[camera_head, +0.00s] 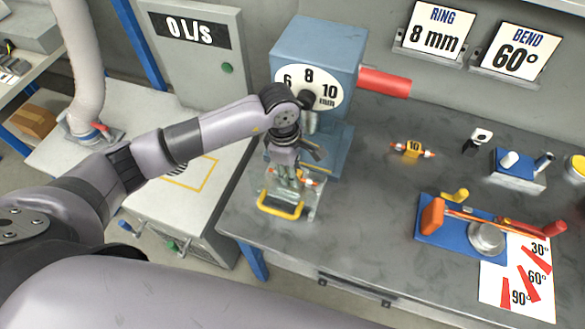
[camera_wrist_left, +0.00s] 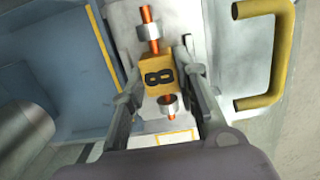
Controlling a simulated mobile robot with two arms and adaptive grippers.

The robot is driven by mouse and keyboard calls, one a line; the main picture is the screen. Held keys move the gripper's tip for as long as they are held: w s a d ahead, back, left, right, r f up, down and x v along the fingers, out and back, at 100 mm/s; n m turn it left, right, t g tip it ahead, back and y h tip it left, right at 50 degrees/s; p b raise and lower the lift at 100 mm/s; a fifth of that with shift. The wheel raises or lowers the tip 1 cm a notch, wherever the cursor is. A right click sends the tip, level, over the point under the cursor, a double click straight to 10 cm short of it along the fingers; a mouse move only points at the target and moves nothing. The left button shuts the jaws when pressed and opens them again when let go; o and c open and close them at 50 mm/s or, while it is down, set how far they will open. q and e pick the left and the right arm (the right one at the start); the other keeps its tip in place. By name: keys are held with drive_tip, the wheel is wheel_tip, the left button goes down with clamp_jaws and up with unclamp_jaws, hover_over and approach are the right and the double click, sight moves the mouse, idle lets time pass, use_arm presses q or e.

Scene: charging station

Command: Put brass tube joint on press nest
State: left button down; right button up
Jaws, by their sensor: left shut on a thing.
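The brass tube joint (camera_wrist_left: 158,76) is a yellow block marked 8, with metal nuts and copper tube ends. My left gripper (camera_wrist_left: 161,68) is shut on it, one finger on each side. In the head view my left gripper (camera_head: 288,180) points down over the pale plate with the yellow handle (camera_head: 281,206), at the foot of the blue press (camera_head: 318,50). This plate (camera_wrist_left: 215,45) appears to be the press nest; it lies beneath the joint. Whether the joint touches it I cannot tell. My right gripper is out of view.
A second joint marked 10 (camera_head: 411,149) lies on the grey bench (camera_head: 370,215). The press's red lever (camera_head: 384,82) sticks out to the right. A blue bending tool (camera_head: 450,238) and a blue block (camera_head: 518,172) stand at right.

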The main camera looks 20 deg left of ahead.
use_arm(q)
drive_tip(key=shift+f+b, duration=0.25)
drive_tip(key=shift+b, duration=0.05)
drive_tip(key=c, duration=1.2)
unclamp_jaws()
drive_tip(key=shift+r, duration=0.1)
drive_tip(key=shift+c, duration=0.2)
drive_tip(key=shift+r+p, duration=0.15)
drive_tip(key=shift+p, duration=0.15)
wheel_tip(320, 180, up, 12)
drive_tip(key=a+b, duration=0.1)
drive_tip(key=b, duration=0.2)
drive_tip(key=shift+a, duration=0.2)
